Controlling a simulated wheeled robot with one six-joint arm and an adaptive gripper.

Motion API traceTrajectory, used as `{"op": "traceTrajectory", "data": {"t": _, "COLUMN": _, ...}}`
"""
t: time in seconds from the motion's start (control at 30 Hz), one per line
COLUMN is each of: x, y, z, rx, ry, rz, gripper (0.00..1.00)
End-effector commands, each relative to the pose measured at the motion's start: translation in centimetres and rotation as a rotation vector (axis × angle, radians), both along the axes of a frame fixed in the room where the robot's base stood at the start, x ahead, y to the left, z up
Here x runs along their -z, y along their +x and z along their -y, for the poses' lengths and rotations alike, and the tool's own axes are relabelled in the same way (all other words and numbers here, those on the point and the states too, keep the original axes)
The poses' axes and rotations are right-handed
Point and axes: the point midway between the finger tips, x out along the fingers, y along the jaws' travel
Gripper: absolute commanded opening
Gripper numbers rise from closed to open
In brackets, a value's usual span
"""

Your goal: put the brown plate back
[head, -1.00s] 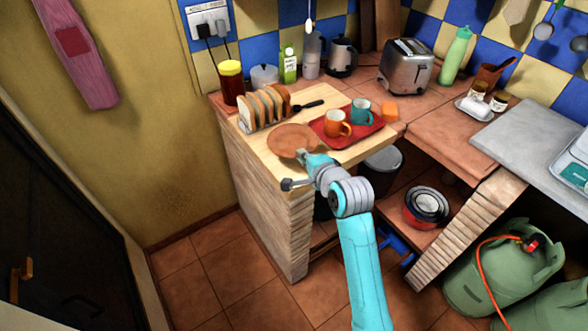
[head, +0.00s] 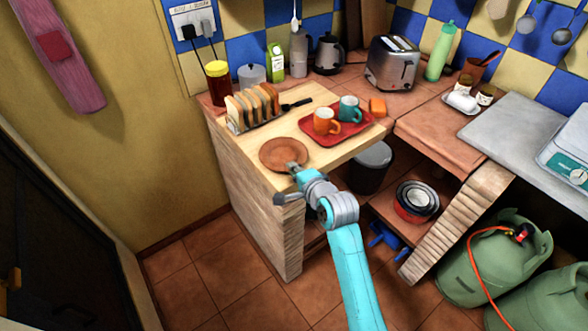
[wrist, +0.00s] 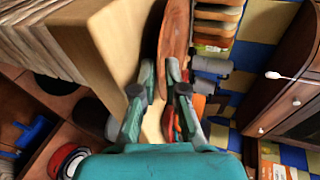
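The brown plate (head: 285,154) is round and lies about level at the near left corner of the wooden board (head: 262,178). I cannot tell whether it rests on the board or sits just above it. My gripper (head: 292,168) is at the plate's near rim. In the wrist view the plate (wrist: 175,32) shows nearly edge-on, its rim between the fingertips of my gripper (wrist: 178,72). The fingers look shut on the rim, partly hiding it.
A toast rack (head: 252,106) stands behind the plate. A red tray (head: 352,135) with an orange mug (head: 326,121) and a teal mug (head: 349,109) lies to its right. A dark fork or spatula (head: 297,104) lies behind. Bare board shows between plate and tray.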

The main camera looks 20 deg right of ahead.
Motion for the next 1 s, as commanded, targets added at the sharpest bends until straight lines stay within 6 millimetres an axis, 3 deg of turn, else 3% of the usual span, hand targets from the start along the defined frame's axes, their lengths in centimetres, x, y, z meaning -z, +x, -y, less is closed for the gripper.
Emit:
{"op": "traceTrajectory", "data": {"t": 0.37, "x": -0.3, "y": -0.2, "z": 0.0, "rx": 0.001, "ry": 0.000, "rz": 0.000, "gripper": 0.17}}
{"op": "traceTrajectory", "data": {"t": 1.0, "x": -4.1, "y": -10.0, "z": 1.5, "rx": 0.001, "ry": 0.000, "rz": 0.001, "gripper": 0.17}}
